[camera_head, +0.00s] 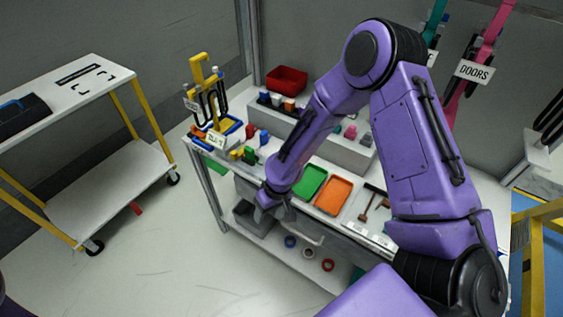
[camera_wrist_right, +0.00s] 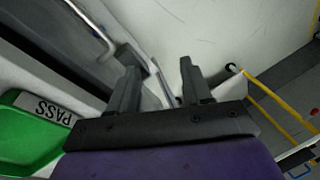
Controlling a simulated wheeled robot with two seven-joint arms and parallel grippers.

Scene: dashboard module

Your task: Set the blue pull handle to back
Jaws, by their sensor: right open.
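I cannot pick out a blue pull handle for certain. My right gripper (camera_head: 268,212) hangs at the front edge of the bench, apart from both. In the wrist view its two dark fingers (camera_wrist_right: 158,85) stand apart with nothing between them. A pale bar handle (camera_wrist_right: 92,30) on the bench front lies beyond the left finger, not held. My left gripper is not in view.
The bench top holds a green tray (camera_head: 310,181), an orange tray (camera_head: 333,195) and a red bin (camera_head: 287,79). A yellow-legged cart (camera_head: 95,90) stands at left. My right arm hides part of the bench.

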